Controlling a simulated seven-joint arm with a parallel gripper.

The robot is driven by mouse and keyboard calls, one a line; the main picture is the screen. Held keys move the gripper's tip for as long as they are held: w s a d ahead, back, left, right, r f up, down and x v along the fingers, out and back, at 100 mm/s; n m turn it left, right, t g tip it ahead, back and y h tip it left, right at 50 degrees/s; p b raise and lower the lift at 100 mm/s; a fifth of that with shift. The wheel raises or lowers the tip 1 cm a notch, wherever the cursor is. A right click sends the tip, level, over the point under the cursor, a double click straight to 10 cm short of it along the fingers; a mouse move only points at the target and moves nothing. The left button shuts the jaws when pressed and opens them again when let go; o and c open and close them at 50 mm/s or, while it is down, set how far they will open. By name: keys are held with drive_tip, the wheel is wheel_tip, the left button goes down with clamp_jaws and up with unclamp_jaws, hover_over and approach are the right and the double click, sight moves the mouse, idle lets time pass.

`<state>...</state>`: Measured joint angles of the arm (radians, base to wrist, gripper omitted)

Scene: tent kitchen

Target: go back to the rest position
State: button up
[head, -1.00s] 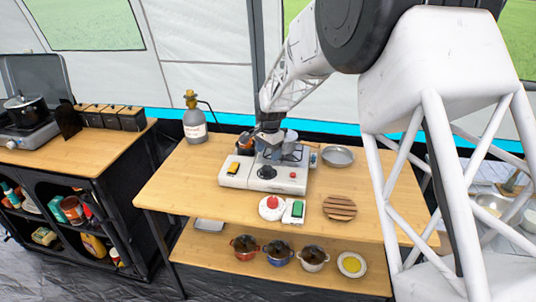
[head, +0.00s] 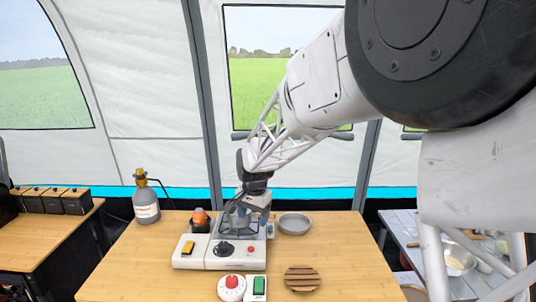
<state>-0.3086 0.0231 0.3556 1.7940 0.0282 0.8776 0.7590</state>
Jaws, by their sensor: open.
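My gripper (head: 243,207) hangs at the end of my arm over the white stove unit (head: 222,256) on the wooden table (head: 150,262). Its fingers are open, but they are small and partly merge with the things behind them. A grey metal pot (head: 240,221) stands on the burner side, right by the fingers. I cannot tell whether the fingers touch it.
An orange-topped dark pot (head: 200,220) stands left of the gripper. A gas bottle (head: 146,200) with a hose is at the back left. A grey pan (head: 294,223), a wooden trivet (head: 301,278), a red-button device (head: 231,288) and a green-switch box (head: 255,288) are near.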

drive_tip(key=s+d+r+n, duration=0.1)
drive_tip(key=s+d+r, duration=0.2)
drive_tip(key=s+d, duration=0.3)
drive_tip(key=s+d+r+n+t, duration=0.1)
drive_tip(key=s+d+r, duration=0.25)
drive_tip(key=s, duration=0.35)
drive_tip(key=s+d+r+n, duration=0.1)
drive_tip(key=s+d+r, duration=0.2)
drive_tip(key=s+d, duration=0.35)
drive_tip(key=s+d+f+n, duration=0.1)
drive_tip(key=s+d, duration=0.2)
drive_tip(key=s, duration=0.7)
drive_tip(key=s+d+f+n, duration=0.1)
drive_tip(key=s+d, duration=0.3)
drive_tip(key=s, duration=0.7)
drive_tip(key=shift+f+t+h, duration=0.2)
drive_tip(key=shift+t+h, duration=0.2)
